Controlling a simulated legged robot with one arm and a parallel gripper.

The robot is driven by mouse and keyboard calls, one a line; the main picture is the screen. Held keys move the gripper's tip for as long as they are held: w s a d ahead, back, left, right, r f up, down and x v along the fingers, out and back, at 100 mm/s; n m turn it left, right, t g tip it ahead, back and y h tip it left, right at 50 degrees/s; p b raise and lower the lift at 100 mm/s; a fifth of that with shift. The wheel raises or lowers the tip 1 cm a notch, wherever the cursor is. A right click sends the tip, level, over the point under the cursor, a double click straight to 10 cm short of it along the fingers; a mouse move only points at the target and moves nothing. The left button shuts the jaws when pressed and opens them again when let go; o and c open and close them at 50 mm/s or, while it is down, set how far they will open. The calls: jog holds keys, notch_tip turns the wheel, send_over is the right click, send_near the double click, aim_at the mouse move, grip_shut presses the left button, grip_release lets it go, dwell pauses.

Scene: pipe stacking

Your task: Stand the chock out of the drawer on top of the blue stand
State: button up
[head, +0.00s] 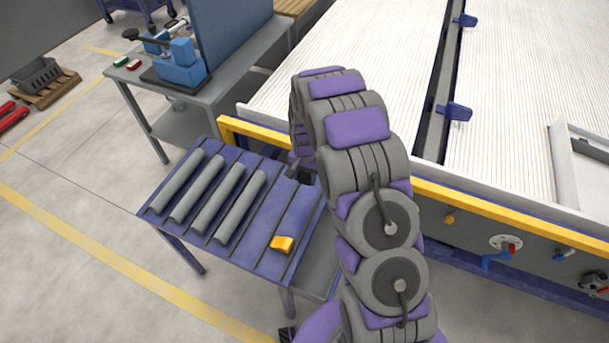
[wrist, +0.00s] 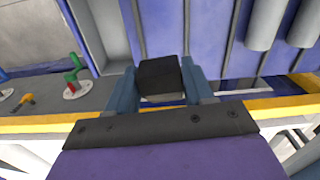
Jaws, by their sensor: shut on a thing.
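A dark block, seemingly the chock (wrist: 159,72), is between the two blue fingers of my gripper (wrist: 158,68) in the wrist view. The fingers press on its sides. The blue stand (head: 262,260) is left of my arm in the head view, and its slatted top (wrist: 215,45) lies behind the held block in the wrist view. The block appears to be over or near the stand's far right end; I cannot tell whether it touches. A yellow chock (head: 282,244) lies on the stand's near right part. My arm hides most of the gripper in the head view.
Several grey pipes (head: 241,207) lie on the stand's left part. A grey open drawer or shelf (head: 312,268) shows below the stand's right side. A yellow rail (head: 455,201) edges the large white-slatted machine behind. A workbench (head: 215,90) stands at the back left.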

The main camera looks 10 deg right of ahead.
aim_at(301, 182)
jog(key=shift+w+d+f+m, duration=0.1)
jog(key=shift+f+m, duration=0.05)
jog(key=shift+f, duration=0.35)
jog(key=shift+d+f+m, duration=0.1)
jog(key=shift+f+m, duration=0.05)
jog(key=shift+f, duration=0.3)
jog(key=shift+a+f, duration=0.25)
jog(key=shift+a, duration=0.25)
jog(key=shift+a+f, duration=0.25)
jog(key=shift+a, duration=0.2)
jog(key=shift+a+f, duration=0.25)
jog(key=shift+f, duration=0.5)
jog(key=d+f, duration=0.1)
jog(key=d+f+b, duration=0.1)
jog(key=f, duration=0.1)
jog(key=shift+f+b, duration=0.25)
jog(key=shift+b, duration=0.05)
jog(key=f, duration=0.1)
jog(key=a+f, duration=0.1)
jog(key=f, duration=0.2)
jog(key=shift+a+f, duration=0.1)
jog(key=shift+a, duration=0.2)
jog(key=shift+d+f, duration=0.25)
jog(key=shift+d, duration=0.35)
jog(key=shift+a, duration=0.2)
jog(key=o, duration=1)
jog(key=shift+a, duration=0.3)
jog(key=shift+o, duration=0.8)
jog(key=shift+d, duration=0.3)
